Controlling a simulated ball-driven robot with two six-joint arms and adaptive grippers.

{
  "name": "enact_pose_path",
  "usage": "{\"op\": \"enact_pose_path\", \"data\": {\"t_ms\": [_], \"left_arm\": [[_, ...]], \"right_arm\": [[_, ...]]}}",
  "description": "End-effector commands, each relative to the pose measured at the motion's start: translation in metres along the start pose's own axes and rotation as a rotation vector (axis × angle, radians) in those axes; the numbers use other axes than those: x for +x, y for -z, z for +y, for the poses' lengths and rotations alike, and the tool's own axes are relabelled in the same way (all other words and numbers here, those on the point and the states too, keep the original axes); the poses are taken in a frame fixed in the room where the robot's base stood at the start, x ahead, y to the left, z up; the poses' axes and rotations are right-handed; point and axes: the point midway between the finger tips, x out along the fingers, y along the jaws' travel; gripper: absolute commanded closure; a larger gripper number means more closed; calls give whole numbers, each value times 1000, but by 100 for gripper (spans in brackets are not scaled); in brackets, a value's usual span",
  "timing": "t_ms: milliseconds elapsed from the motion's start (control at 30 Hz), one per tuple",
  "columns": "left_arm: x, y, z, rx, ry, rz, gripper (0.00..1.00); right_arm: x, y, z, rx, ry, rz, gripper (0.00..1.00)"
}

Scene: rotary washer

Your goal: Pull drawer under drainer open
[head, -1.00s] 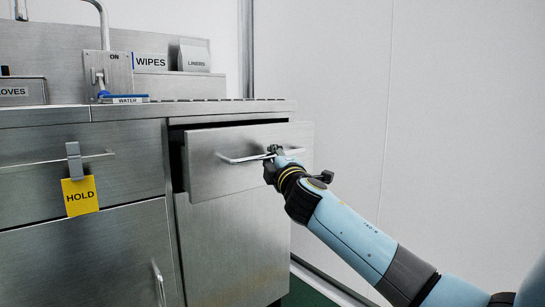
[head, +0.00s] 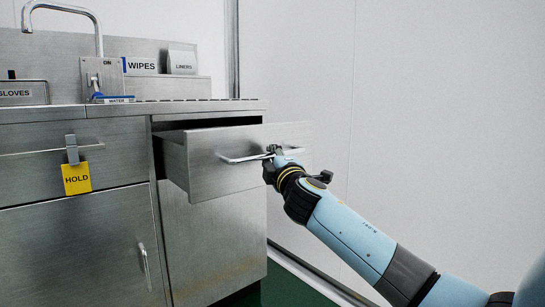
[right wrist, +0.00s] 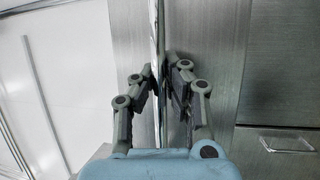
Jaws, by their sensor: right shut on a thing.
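The drawer under the drainer (head: 206,177) stands partly pulled out of the steel cabinet, with a dark gap above its front and its left side wall showing. Its bar handle (head: 236,159) runs across the front. My right gripper (head: 272,154) is at the right part of this handle. In the right wrist view its fingers (right wrist: 160,85) are closed around the bar (right wrist: 156,40), close to the drawer front. The slotted drainer (head: 195,101) is on the counter above. My left gripper is not in view.
Left of it is a closed drawer with a yellow HOLD tag (head: 77,179) clipped to its handle. Below that is a cupboard door (head: 75,250). A faucet (head: 62,8), a WIPES box (head: 141,66) and a LINERS box (head: 182,62) stand above. The right side is bare wall.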

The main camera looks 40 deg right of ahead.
Motion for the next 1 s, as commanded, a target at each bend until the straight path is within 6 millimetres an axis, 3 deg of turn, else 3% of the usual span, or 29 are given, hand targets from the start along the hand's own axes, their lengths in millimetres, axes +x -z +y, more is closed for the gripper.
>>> {"op": "enact_pose_path", "data": {"t_ms": [33, 100, 300, 533, 667, 1000], "left_arm": [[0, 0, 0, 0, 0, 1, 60], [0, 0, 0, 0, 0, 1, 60], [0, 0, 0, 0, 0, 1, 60], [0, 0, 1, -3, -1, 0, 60], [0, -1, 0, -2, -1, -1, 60], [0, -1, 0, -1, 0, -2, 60]], "right_arm": [[0, 0, 0, -3, -1, 1, 100], [0, 0, 0, -3, -1, 1, 86], [0, 0, 0, -2, 0, 0, 64], [-1, 0, 0, -1, 0, 0, 64], [-11, 0, -1, -1, 1, 1, 64], [-83, 0, -2, -1, 3, 1, 64]]}}
